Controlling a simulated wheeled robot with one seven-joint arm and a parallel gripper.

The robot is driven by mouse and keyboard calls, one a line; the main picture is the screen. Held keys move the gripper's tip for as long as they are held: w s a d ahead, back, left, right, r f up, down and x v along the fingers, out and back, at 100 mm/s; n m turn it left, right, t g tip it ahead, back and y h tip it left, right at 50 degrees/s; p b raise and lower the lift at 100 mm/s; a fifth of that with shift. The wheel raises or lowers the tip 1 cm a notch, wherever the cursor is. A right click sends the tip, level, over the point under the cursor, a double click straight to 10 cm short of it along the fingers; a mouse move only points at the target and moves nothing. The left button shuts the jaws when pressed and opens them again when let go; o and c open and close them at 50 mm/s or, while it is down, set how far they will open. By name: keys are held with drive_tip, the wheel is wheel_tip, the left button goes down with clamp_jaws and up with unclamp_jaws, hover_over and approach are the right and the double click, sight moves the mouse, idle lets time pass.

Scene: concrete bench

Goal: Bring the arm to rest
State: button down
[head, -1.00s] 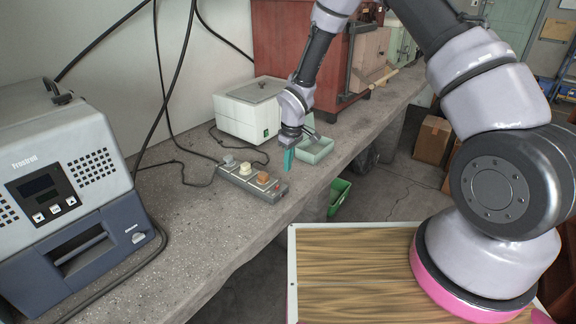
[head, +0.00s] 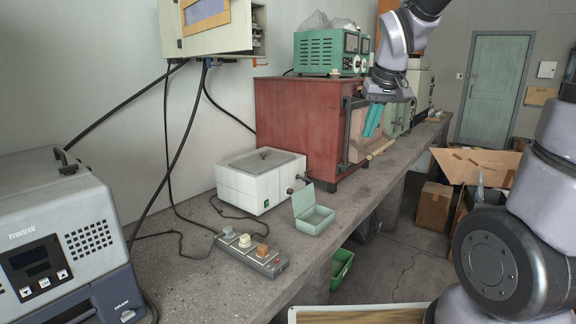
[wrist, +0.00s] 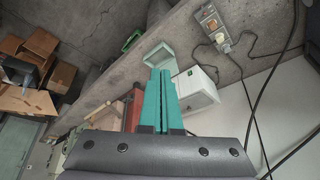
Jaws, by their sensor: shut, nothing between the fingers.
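My gripper (head: 373,120) is raised above the concrete bench (head: 185,262), in front of the red cabinet in the head view. Its two teal fingers are together with nothing between them. In the wrist view my gripper (wrist: 159,72) points out over the bench, its fingers side by side. The fingers are in the air, apart from the things on the bench.
A white box (head: 240,185), an open green case (head: 312,220) and a power strip (head: 250,255) stand on the bench. A grey Frostrail machine (head: 90,200) is at left. The red cabinet (head: 290,120) carries a green instrument (head: 320,52). Cardboard boxes (head: 433,205) stand on the floor.

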drive_tip(key=s+d+r+m+t, duration=0.1)
drive_tip(key=s+d+r+m, duration=0.1)
drive_tip(key=s, duration=0.5)
drive_tip(key=s+d+r+m+t+y, duration=0.1)
drive_tip(key=s+d+r+m, duration=0.1)
drive_tip(key=s+r, duration=0.3)
drive_tip(key=s+m, duration=0.1)
drive_tip(key=s, duration=0.2)
drive_tip(key=shift+s+d+r+t, duration=0.2)
drive_tip(key=shift+d+t, duration=0.1)
drive_tip(key=shift+d, duration=0.1)
